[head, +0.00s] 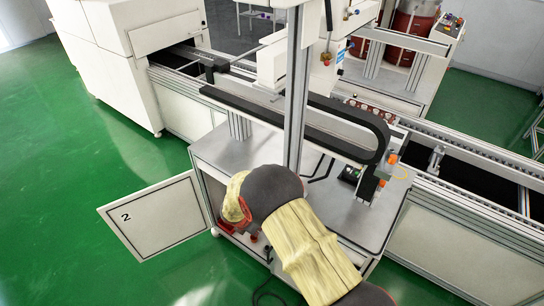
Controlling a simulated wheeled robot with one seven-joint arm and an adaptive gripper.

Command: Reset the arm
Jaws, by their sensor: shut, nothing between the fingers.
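My arm, with pale yellow sleeves and dark grey joints, rises from the bottom right and bends left in front of the machine's cabinet. The last part of it that I can make out is a yellow sleeve with a red-orange ring, beside the open cabinet. I cannot make out my gripper or its fingers. The cabinet (345,215) has a grey metal top. Its white door (158,222), marked 2, stands swung open to the left.
The conveyor (470,198) runs from the white machine housing (125,55) at upper left to the right edge. A vertical metal post (297,90) and a black cable chain (300,125) stand over the cabinet. Green floor (60,180) is clear at left.

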